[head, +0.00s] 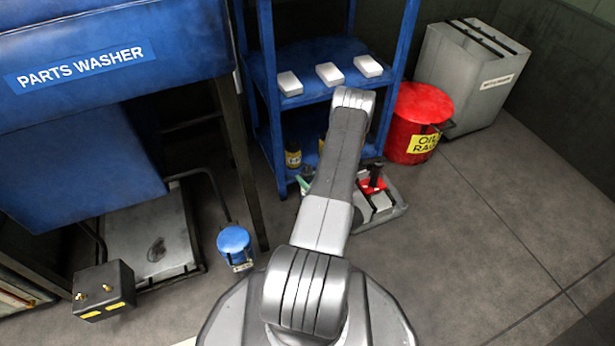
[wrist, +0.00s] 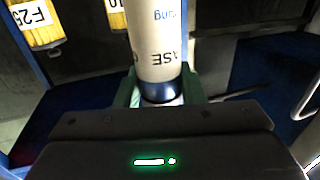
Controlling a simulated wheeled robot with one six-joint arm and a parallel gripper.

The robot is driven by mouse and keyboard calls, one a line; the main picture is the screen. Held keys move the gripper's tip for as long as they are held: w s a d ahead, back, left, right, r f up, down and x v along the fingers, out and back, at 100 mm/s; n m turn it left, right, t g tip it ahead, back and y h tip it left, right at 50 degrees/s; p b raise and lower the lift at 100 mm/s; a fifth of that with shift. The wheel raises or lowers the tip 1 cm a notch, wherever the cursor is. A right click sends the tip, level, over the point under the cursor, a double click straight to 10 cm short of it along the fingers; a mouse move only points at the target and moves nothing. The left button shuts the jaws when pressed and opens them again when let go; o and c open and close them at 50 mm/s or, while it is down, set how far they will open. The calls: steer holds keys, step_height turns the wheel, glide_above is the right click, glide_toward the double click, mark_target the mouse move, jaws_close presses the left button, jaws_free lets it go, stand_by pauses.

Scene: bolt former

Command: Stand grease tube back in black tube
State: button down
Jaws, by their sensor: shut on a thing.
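The grease tube (wrist: 157,40) is a pale cylinder with dark print and a dark blue band at its near end. My gripper (wrist: 160,92) is shut on it near that band, with a green finger on each side. The tube's far end is cut off by the top of the wrist view. In the head view my arm hides the tube and most of my gripper. A short black cylinder (head: 376,174), possibly the black tube, stands in a red part on a grey tray (head: 393,212) on the floor. I cannot see its opening.
A blue shelf rack (head: 318,90) with several white boxes stands behind my arm. A red oily-rag bin (head: 417,120) and a grey bin (head: 470,75) stand to its right. A blue-lidded can (head: 234,242) is at left. The right floor is clear.

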steer(key=shift+f, duration=1.3)
steer(key=c, duration=0.9)
jaws_free()
steer(key=shift+o, duration=0.2)
steer(key=shift+f, duration=0.1)
